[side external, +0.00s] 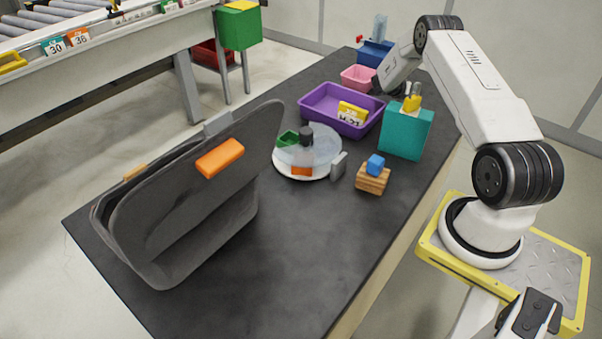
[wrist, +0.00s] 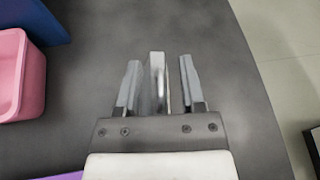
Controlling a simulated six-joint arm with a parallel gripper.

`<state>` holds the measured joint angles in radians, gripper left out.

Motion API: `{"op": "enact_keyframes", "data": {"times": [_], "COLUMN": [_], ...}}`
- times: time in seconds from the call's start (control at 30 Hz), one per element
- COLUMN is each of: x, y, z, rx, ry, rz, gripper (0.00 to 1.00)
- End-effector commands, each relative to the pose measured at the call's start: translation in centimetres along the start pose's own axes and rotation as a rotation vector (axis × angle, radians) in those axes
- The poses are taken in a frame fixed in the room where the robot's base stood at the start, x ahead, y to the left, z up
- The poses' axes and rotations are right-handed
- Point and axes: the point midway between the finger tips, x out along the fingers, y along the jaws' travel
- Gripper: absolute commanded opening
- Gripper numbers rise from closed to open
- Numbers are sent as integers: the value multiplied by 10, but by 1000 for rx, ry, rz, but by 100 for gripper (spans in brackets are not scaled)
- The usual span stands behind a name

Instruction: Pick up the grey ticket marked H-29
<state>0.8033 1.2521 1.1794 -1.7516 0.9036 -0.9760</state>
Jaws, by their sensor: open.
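In the wrist view my gripper (wrist: 159,75) is open, with one finger on each side of a thin grey upright plate (wrist: 157,82). The plate stands edge-on between the fingers, with a visible gap to each. It looks like the grey ticket, but no marking can be read from this angle. In the side view my arm reaches down behind the teal box, and the fingertips and plate are hidden there.
Beside the gripper stand a pink bin (side external: 358,77) and a blue bin (side external: 376,52). The teal box (side external: 405,131) and purple tray (side external: 322,102), holding a yellow ticket (side external: 352,113) reading H-21, are nearer. The dark table's curved edge (wrist: 247,60) lies right in the wrist view.

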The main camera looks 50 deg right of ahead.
Motion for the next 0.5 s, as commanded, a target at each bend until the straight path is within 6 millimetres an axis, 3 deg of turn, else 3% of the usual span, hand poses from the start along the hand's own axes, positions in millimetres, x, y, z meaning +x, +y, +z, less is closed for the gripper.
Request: {"op": "enact_keyframes", "data": {"times": [0.23, 0.27, 0.4, 0.5], "x": [0, 0, 0, 0], "y": [0, 0, 0, 0], "z": [0, 0, 0, 0], "rx": [0, 1, 1, 1], "ry": [0, 0, 0, 0], "rz": [0, 0, 0, 0], "gripper": [50, 44, 0, 0]}}
